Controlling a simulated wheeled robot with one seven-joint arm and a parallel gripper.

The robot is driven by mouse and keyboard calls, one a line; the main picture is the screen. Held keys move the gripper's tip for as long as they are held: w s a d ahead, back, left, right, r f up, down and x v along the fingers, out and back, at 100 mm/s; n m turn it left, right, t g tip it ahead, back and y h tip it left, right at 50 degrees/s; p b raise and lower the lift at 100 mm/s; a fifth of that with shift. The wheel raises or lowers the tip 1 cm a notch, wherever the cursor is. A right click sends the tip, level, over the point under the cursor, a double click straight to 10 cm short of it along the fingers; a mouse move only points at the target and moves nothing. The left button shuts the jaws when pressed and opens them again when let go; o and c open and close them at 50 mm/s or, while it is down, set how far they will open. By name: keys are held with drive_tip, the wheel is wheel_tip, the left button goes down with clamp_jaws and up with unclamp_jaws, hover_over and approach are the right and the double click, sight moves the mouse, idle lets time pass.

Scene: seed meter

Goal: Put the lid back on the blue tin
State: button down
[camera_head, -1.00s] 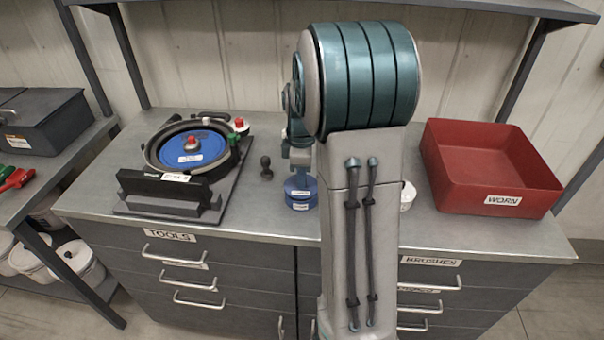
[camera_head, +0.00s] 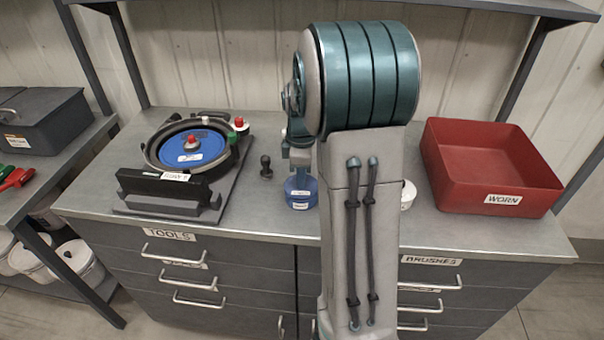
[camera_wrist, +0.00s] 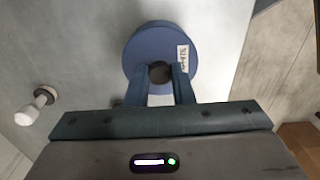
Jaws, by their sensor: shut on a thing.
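The blue tin (camera_head: 302,204) stands on the grey bench just left of my arm, with a white label on its front. Its blue lid (camera_head: 299,184) sits at the top of the tin; no clear gap shows between them, but I cannot tell if it is fully seated. In the wrist view the lid (camera_wrist: 150,40) is a blue disc with a white label and a dark knob. My gripper (camera_wrist: 160,74) is shut on that knob, fingers pointing at the lid. The lid hides the tin from the wrist camera. In the head view my arm partly hides the gripper.
A seed meter with a blue disc (camera_head: 194,148) stands at the left. A small black knob (camera_head: 266,167) stands between it and the tin. A white container (camera_head: 408,195) shows right of my arm. A red WORN bin (camera_head: 490,170) stands at the right.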

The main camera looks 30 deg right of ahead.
idle(0.3)
drive_tip(key=c, duration=0.7)
unclamp_jaws()
drive_tip(key=shift+r+p, duration=2.6)
drive_tip(key=shift+r, duration=0.9)
clamp_jaws()
drive_tip(key=shift+f, duration=0.2)
